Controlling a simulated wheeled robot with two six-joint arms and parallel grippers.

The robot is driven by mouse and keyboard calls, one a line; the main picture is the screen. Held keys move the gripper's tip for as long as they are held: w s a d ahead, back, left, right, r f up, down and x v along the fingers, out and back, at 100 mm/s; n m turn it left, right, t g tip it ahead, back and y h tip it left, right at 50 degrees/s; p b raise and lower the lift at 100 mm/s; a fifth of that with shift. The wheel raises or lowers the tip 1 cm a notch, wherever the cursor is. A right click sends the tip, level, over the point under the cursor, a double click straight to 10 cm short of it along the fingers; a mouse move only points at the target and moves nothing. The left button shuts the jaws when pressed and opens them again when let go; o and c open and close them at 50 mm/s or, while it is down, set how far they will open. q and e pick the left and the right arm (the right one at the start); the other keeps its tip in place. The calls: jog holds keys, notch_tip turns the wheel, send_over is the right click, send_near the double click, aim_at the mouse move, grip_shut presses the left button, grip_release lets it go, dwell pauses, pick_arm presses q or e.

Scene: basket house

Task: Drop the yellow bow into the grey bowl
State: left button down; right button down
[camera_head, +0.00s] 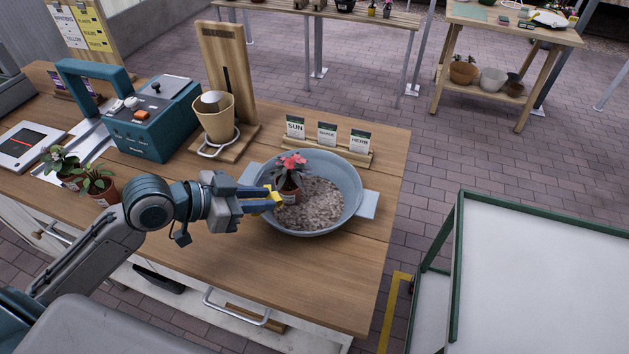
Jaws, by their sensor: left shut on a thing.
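The grey bowl (346,212) stands on the wooden table, a wide round basin with two side handles and grey-brown gravel in it. A small pot with pink-red flowers (291,163) stands in the left part of the bowl. My left gripper (269,201) comes in from the left and is shut on the yellow bow (275,196). The bow is at the bowl's left rim, close to the flower pot. I cannot tell whether it touches the rim or the pot. Part of the bow is hidden by the fingers. My right gripper is not in view.
A teal machine (155,118) and a cone-shaped pot on a wooden stand (213,117) are behind my left arm. Seed packets (327,133) stand behind the bowl. Two potted plants (97,182) are at left. The table (330,280) is bare in front of the bowl.

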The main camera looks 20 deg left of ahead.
pick_arm(q)
jog(key=shift+w+d, duration=0.8)
jog(key=shift+w, duration=0.25)
jog(key=shift+w+d+p, duration=0.5)
jog(key=shift+w+p, duration=0.25)
jog(key=shift+w, duration=0.1)
jog(key=w+a+p+x, duration=0.1)
jog(key=p+x, duration=0.4)
jog(key=x, duration=0.5)
jog(key=shift+a+f, duration=0.1)
jog(key=shift+f+b, duration=0.5)
jog(key=shift+f, duration=0.05)
jog(key=c, duration=1.3)
grip_release()
jog(key=shift+r, duration=0.1)
